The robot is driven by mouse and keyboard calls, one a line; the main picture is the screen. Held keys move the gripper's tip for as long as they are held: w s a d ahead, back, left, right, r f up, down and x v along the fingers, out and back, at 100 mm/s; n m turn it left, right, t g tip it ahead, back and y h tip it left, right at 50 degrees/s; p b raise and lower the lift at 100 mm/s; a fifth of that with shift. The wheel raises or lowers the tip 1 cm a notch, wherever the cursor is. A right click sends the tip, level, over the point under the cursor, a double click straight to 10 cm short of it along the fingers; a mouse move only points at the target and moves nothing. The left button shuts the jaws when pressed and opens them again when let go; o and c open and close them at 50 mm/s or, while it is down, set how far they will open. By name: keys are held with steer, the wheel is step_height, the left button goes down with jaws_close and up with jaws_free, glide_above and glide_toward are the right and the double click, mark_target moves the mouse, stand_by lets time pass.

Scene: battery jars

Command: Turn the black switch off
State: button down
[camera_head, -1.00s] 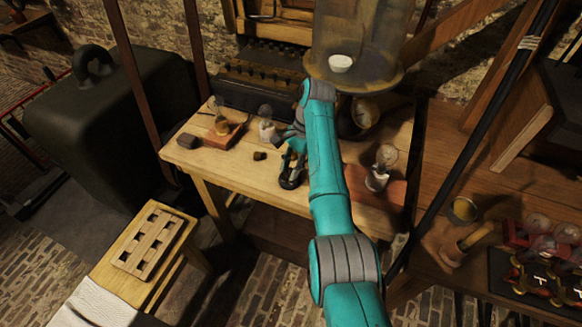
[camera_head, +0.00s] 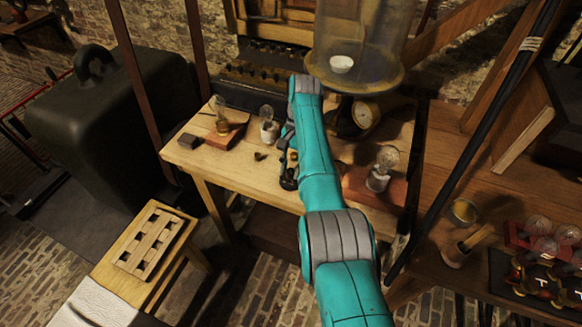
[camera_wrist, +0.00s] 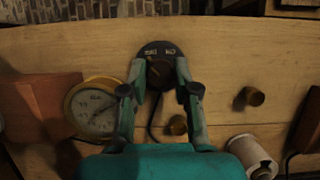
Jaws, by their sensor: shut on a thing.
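The black switch (camera_wrist: 158,48) stands on the wooden table in the wrist view. It has a round dark base with two small pale labels, too small to read, and a dark knob. My gripper (camera_wrist: 161,80) has one teal finger on each side of the knob and is shut on it. In the head view the switch (camera_head: 288,182) shows as a small dark shape near the table's front edge. My arm hides most of my gripper there. The knob's exact setting cannot be told.
A brass gauge (camera_wrist: 94,107), a white jar (camera_wrist: 254,155) and two small brass pieces (camera_wrist: 254,96) (camera_wrist: 177,125) stand close by. Bulbs on wooden bases (camera_head: 222,137) (camera_head: 376,188) flank the work area. A large glass vessel (camera_head: 355,45) stands behind. The table's front left is mostly clear.

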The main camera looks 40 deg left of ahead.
steer(key=c, duration=0.9)
jaws_free()
steer(key=shift+o, duration=0.2)
steer(key=v, duration=0.7)
steer(key=shift+r, duration=0.2)
steer(key=shift+w, duration=0.1)
